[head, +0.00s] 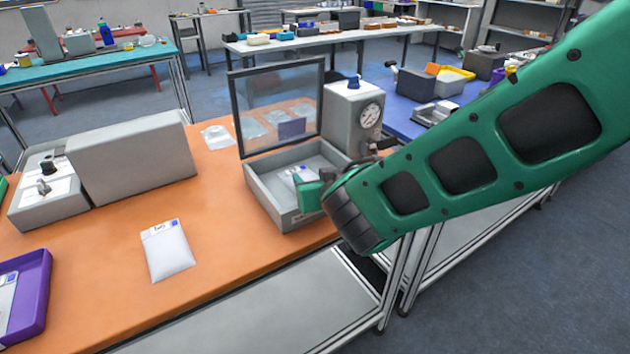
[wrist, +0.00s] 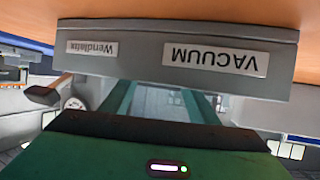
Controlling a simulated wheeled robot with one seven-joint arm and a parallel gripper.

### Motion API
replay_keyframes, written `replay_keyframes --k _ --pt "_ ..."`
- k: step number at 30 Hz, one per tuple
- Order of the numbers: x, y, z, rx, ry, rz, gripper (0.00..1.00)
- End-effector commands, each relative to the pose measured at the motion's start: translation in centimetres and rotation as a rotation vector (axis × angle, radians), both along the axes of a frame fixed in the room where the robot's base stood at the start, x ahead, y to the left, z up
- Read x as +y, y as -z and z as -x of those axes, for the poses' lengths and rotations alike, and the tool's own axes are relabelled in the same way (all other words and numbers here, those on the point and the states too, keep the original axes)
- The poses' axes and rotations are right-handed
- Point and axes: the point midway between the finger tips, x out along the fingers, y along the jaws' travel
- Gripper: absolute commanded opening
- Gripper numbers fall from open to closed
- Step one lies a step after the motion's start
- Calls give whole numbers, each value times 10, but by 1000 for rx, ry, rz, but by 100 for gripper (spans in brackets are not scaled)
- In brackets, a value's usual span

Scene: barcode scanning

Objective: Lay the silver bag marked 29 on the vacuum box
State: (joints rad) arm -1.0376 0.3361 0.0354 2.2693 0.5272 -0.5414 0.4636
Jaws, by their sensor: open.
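The vacuum box (head: 277,207) is a grey case on the orange table with its clear lid raised. Its front, with an upside-down "VACUUM" label, fills the upper wrist view (wrist: 180,55). A pale bag (head: 302,174) with a blue-marked label lies inside the box, partly hidden by my gripper. Another silver-white bag (head: 169,255) lies flat on the table, left of the box. I cannot read 29 on either bag. My gripper (head: 310,192) is at the box's front right edge. Its green fingers are apart in the wrist view (wrist: 155,100), with nothing seen held between them.
A purple tray (head: 40,290) holding a labelled bag is at the left edge. A grey machine (head: 135,160) stands at the back left. A gauge unit (head: 352,112) stands behind the box. Orange table (head: 225,235) is clear between the loose bag and the box.

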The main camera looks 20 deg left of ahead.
Motion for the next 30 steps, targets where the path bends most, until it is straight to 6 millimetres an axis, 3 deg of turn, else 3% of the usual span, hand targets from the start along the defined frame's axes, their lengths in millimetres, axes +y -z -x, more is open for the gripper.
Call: replay_keyframes --k 15,21,30 --pt "-48 -40 75 -5 -6 -7 54" --pt "-57 -47 89 -3 -6 -8 54" --pt "-60 -48 92 -4 -4 -6 54"
